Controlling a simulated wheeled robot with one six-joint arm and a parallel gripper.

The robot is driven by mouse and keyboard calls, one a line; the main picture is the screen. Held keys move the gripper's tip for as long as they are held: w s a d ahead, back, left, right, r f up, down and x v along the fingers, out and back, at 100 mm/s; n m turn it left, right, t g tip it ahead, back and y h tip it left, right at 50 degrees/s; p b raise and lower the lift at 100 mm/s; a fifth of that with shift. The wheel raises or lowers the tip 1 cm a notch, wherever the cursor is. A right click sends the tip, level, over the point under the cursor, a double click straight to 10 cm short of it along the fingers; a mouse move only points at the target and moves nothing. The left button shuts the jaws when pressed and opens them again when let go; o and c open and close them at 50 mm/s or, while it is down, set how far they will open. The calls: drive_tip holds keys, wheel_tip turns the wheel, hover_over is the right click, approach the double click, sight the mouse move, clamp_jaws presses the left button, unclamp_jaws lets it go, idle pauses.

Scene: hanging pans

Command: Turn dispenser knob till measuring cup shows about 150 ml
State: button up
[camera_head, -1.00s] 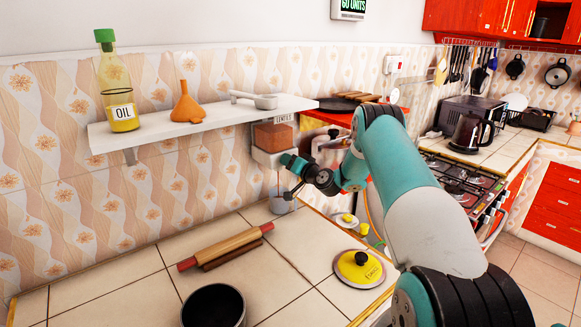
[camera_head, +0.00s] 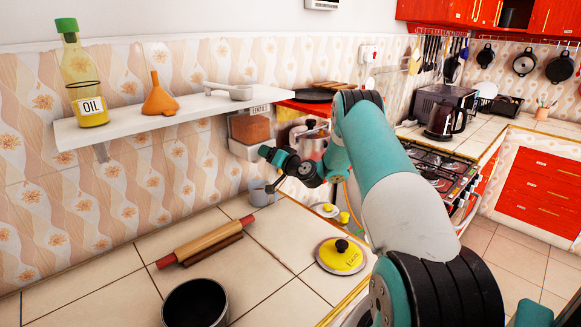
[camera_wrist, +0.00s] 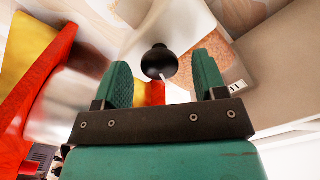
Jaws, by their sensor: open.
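The dispenser (camera_head: 250,128), a clear box with orange-brown contents, is mounted on the wall under the shelf. A black round knob (camera_wrist: 159,60) on a thin stem shows between the fingers of my gripper (camera_wrist: 162,78). My gripper is open, with a finger on each side of the knob and visible gaps. In the head view, my wrist partly hides the area below the dispenser. The grey measuring cup (camera_head: 260,194) stands on the counter below; its level cannot be read.
A rolling pin (camera_head: 205,240), a dark pot (camera_head: 195,303) and a yellow lid (camera_head: 341,256) are on the counter.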

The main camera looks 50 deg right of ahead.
drive_tip(key=s+b, duration=0.8)
drive_tip(key=s, duration=0.7)
drive_tip(key=shift+s+a, duration=0.4)
drive_tip(key=shift+a, duration=0.05)
drive_tip(key=shift+a, duration=0.1)
